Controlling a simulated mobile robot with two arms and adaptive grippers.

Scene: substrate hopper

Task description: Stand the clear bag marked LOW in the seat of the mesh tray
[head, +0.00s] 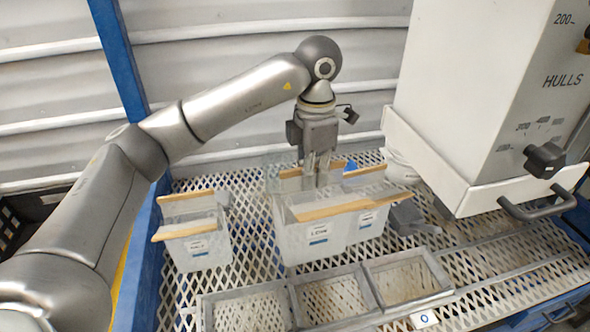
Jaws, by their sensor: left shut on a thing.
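Several clear bags with wooden strips along their tops stand on the mesh. The middle bag (300,242) has a small label that seems to begin with L; I cannot read it surely. Another bag (200,248) stands to its left, and one more (367,224) stands close against its right side. My left gripper (317,183) points down at the middle bag's top, its fingers shut between the wooden strips; what they pinch is partly hidden. A metal frame (290,297) with three square mesh-floored seats lies in front, its seats empty. My right gripper is out of view.
A white hopper marked HULLS (480,90) with a dark handle (540,203) stands at right. A grey scoop-like thing (410,217) lies right of the bags. A blue post (118,60) rises at left. A small white tag (424,318) sits at the front.

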